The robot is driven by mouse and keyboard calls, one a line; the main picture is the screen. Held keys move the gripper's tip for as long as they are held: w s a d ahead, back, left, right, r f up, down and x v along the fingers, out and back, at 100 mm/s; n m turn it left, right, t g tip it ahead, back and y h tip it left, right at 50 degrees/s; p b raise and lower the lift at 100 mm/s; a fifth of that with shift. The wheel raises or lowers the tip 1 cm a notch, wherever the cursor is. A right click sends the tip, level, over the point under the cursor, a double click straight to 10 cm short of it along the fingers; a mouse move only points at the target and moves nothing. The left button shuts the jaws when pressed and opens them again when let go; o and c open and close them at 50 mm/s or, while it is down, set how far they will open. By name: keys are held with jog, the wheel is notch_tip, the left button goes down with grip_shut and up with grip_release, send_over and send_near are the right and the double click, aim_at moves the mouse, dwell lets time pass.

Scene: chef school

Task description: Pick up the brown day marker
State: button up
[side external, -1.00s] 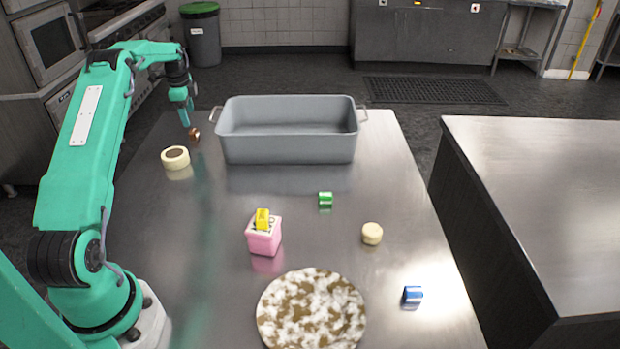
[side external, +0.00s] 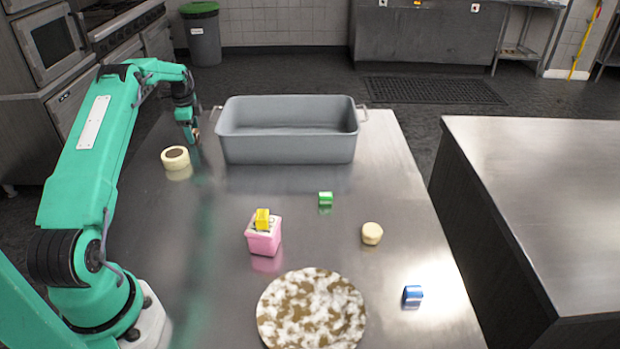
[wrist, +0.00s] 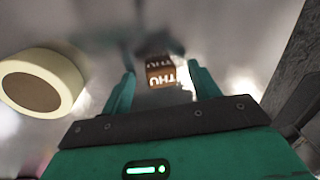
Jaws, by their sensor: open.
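The brown day marker (wrist: 160,73) is a small brown cube with white "THU" lettering. In the wrist view it lies between and just beyond the fingertips of my gripper (wrist: 162,84), which is open, with a gap on both sides. In the side external view, my gripper (side external: 190,136) points down at the far left of the steel table, left of the grey bin. There the marker (side external: 196,134) is mostly hidden behind the fingers, with only a sliver of brown showing.
A cream ring (side external: 175,167) lies close by, at the left in the wrist view (wrist: 68,68). The grey bin (side external: 288,150) stands just right of my gripper. A pink box (side external: 263,242), green block (side external: 325,198), cream disc (side external: 372,233), blue block (side external: 412,296) and mottled round board (side external: 311,310) are nearer.

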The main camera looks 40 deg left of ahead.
jog(key=shift+f, duration=0.1)
dwell(0.4)
jog(key=c, duration=1.1)
notch_tip(320, 180, up, 10)
jog(key=shift+r, duration=0.1)
dwell(0.4)
